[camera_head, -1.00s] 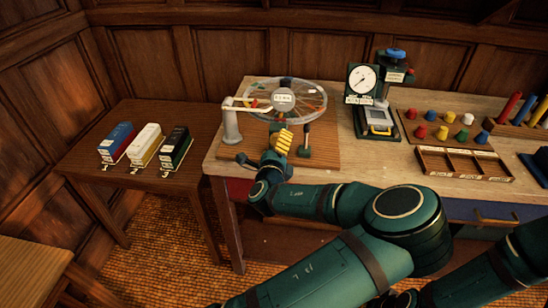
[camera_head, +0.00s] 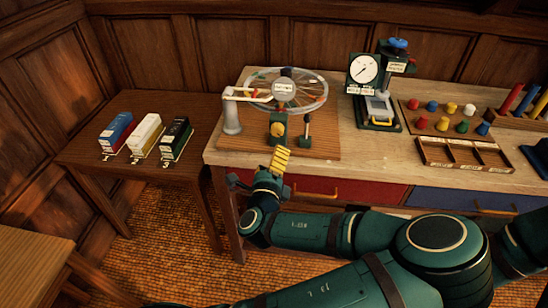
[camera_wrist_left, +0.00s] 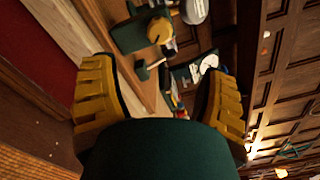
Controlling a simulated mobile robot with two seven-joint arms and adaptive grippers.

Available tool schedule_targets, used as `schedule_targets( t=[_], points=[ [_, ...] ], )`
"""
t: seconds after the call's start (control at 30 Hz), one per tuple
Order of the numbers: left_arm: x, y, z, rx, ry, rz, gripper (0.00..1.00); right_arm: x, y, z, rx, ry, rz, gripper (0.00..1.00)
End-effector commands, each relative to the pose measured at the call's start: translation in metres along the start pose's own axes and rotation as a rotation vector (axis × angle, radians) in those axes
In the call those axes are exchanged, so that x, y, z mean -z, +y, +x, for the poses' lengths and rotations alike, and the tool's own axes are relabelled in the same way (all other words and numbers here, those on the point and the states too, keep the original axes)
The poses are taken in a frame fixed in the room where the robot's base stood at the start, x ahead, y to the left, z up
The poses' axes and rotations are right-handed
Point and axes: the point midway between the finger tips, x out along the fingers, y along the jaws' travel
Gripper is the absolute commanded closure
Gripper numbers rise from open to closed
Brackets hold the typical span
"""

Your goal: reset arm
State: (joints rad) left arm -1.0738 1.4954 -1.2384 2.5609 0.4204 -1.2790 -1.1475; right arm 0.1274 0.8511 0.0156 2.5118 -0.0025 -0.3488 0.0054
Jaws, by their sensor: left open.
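My left gripper (camera_head: 281,160) has yellow ridged fingers and is just in front of the workbench's near edge, by the wheel device. Its two fingers stand wide apart in the left wrist view (camera_wrist_left: 157,72), with nothing between them. My teal left arm stretches across the lower part of the head view. My right gripper is not in view. The wheel device has a clear spoked wheel (camera_head: 308,98), a grey post (camera_head: 231,118), a dark block with a yellow knob (camera_head: 278,129) and a small lever (camera_head: 305,131), on a wooden board.
A dial gauge stand (camera_head: 364,69) stands on the workbench, right of the wheel. Coloured pegs (camera_head: 442,124) and a divided tray (camera_head: 430,152) are further right. Three labelled boxes (camera_head: 145,133) stand on the side table (camera_head: 95,109). A red drawer (camera_head: 360,192) is below the bench top.

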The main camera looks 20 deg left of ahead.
Motion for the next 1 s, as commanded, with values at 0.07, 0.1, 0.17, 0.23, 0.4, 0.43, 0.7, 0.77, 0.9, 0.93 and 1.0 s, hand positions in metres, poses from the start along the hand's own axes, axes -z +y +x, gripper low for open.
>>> schedule_targets(
  t=[0.07,0.1,0.17,0.23,0.4,0.43,0.7,0.77,0.9,0.93,1.0],
  points=[
    [0.000,0.000,0.000,0.000,0.000,0.000,0.26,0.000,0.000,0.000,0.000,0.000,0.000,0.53],
    [0.000,0.000,0.000,0.000,0.000,0.000,0.26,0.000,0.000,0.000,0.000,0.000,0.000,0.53],
    [0.000,0.000,0.000,-0.001,0.000,0.000,0.26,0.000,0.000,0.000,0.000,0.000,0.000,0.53],
    [0.000,0.005,0.000,-0.015,0.000,-0.009,0.26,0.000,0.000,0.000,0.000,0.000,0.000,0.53],
    [0.004,0.061,-0.007,-0.198,-0.008,-0.145,0.26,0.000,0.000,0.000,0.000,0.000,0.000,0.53],
    [0.006,0.078,-0.011,-0.256,-0.011,-0.190,0.26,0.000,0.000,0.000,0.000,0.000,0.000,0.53],
    [0.061,0.218,-0.094,-0.888,-0.132,-0.755,0.26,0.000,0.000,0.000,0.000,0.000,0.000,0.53],
    [0.078,0.232,-0.115,-1.016,-0.173,-0.886,0.26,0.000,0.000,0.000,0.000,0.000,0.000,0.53],
    [0.119,0.239,-0.158,-1.286,-0.272,-1.174,0.26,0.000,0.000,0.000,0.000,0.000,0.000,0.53],
    [0.128,0.237,-0.165,-1.339,-0.293,-1.233,0.26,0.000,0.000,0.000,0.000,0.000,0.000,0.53],
    [0.145,0.227,-0.177,-1.454,-0.342,-1.365,0.26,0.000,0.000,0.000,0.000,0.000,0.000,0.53]
  ],
)
